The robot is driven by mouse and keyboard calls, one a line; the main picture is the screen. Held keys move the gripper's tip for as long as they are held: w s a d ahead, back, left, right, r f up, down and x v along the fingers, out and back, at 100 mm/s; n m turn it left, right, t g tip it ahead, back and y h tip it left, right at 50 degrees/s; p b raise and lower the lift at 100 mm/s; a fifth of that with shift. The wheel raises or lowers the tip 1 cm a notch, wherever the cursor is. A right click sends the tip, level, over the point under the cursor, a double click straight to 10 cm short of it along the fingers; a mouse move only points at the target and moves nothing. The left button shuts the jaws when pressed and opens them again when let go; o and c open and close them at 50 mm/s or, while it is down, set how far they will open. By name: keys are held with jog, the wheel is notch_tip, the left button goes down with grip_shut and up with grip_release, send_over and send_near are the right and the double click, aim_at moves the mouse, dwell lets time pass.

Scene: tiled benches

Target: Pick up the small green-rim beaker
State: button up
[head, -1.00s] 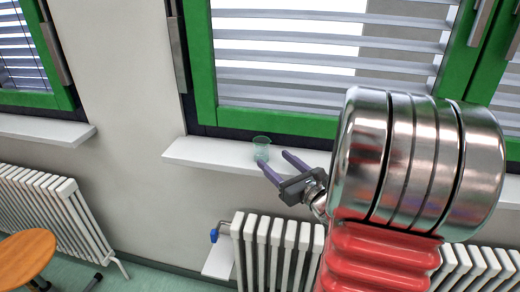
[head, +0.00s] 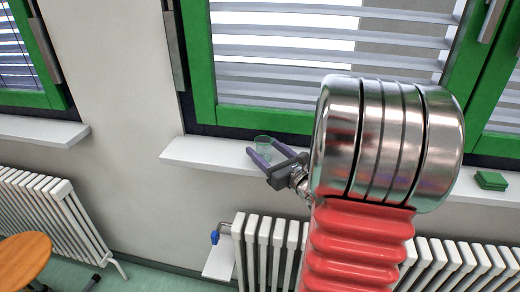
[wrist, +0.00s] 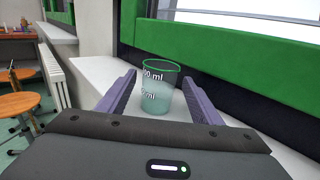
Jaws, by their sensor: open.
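The small green-rim beaker (head: 264,145) stands upright on the white window sill (head: 200,152). It is clear, with white ml markings and a green rim, and in the wrist view the beaker (wrist: 158,88) appears between the two fingers, toward their tips. My gripper (head: 266,153) is open, its purple fingers pointing at the beaker from the front right. In the wrist view my gripper (wrist: 161,90) has a finger on each side of the beaker. I cannot tell whether either finger touches it. The beaker's lower front is partly hidden by the fingers in the head view.
A green-framed window (head: 205,60) with blinds rises behind the sill. A green box (head: 491,180) lies on the sill at right. White radiators (head: 262,245) stand below. A wooden stool (head: 24,262) is at lower left. The sill left of the beaker is clear.

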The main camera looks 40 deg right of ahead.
jog(key=shift+w+a, duration=0.1)
jog(key=shift+w, duration=0.55)
jog(key=shift+s, duration=0.1)
jog(key=c, duration=1.1)
jog(key=shift+c, duration=0.2)
notch_tip(320, 180, up, 10)
dwell(0.6)
